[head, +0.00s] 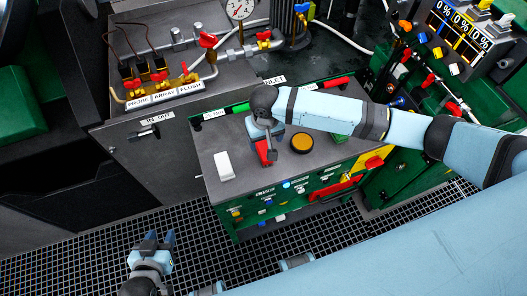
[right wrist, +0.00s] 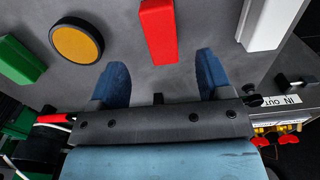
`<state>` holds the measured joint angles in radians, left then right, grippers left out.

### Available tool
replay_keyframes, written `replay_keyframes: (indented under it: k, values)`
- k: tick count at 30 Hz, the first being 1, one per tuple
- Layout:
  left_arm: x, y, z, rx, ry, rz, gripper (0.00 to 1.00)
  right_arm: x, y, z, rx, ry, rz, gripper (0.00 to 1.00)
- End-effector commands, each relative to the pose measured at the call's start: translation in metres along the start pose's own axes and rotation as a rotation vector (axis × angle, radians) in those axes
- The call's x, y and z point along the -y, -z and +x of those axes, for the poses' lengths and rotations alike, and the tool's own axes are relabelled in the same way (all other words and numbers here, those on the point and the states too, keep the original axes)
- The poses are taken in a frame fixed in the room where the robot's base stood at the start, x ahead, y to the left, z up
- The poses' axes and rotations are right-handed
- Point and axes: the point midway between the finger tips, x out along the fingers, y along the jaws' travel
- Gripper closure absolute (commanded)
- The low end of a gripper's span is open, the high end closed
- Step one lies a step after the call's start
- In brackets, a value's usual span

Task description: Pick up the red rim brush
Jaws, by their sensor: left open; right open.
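A red block (head: 262,151), which I take to be the red rim brush, lies on the grey top of the green cabinet. In the right wrist view the red block (right wrist: 158,30) lies just beyond my right fingertips, roughly centred between them. My right gripper (head: 266,136) is over the cabinet top and partly hides the block in the head view. In the right wrist view its blue fingers (right wrist: 160,68) are apart with only grey surface between them. My left gripper (head: 158,238) is open and empty above the grated floor, low at the left.
A white block (head: 224,165), an orange disc (head: 302,144) and a green block (head: 339,137) share the cabinet top (head: 222,144). A panel with pipes, red valves and a gauge (head: 239,8) stands behind. Red and green handles line the back edge.

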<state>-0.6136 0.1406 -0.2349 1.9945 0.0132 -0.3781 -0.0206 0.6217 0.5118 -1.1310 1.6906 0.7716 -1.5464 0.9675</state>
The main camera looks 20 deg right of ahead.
Motion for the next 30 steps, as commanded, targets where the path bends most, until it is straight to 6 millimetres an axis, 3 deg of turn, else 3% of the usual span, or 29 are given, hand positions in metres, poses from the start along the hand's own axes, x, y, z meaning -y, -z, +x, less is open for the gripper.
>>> replay_keyframes:
  k: [3, 11, 18, 27, 30]
  values:
    - [0.000, 0.000, 0.000, 0.000, 0.000, 0.000, 0.57, 0.000, 0.000, 0.017, 0.001, -0.001, 0.000, 0.28]
    - [0.000, 0.002, -0.001, 0.000, 0.001, 0.000, 0.57, 0.001, 0.000, 0.037, -0.001, 0.000, 0.000, 0.28]
    - [0.000, 0.004, -0.003, 0.000, 0.001, 0.000, 0.57, 0.003, -0.001, 0.072, -0.001, 0.001, 0.000, 0.28]
    - [0.000, 0.004, -0.003, 0.000, 0.000, 0.000, 0.57, 0.002, -0.001, 0.078, -0.002, 0.001, -0.001, 0.28]
    - [0.000, 0.004, -0.003, 0.001, 0.000, -0.001, 0.57, 0.002, -0.001, 0.078, -0.002, 0.001, -0.001, 0.48]
